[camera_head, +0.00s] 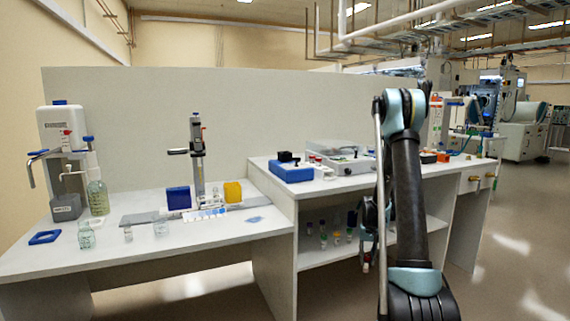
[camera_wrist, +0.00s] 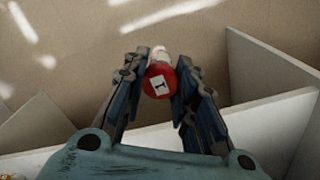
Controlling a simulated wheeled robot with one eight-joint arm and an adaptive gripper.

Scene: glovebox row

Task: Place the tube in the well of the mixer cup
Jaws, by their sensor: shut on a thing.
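My gripper (camera_wrist: 160,92) is shut on a tube (camera_wrist: 159,80) with a red cap and a white label mark; its pale body shows just beyond the cap. In the head view my gripper (camera_head: 366,235) hangs beside the front of the right bench, below its top, partly hidden by my arm. The tube's small end (camera_head: 366,266) shows below it. A low blue device with a black top part (camera_head: 291,170) stands on the left end of the right bench; it looks like the mixer. Its cup and well are too small to make out. The gripper is well apart from it.
The right bench (camera_head: 262,177) has a shelf below with several capped tubes (camera_head: 336,236). A grey instrument (camera_head: 340,160) stands right of the blue device. The lower left bench (camera_head: 200,240) carries a dispenser, bottles and a stand. Bench panels (camera_wrist: 265,95) border the gripper in the wrist view.

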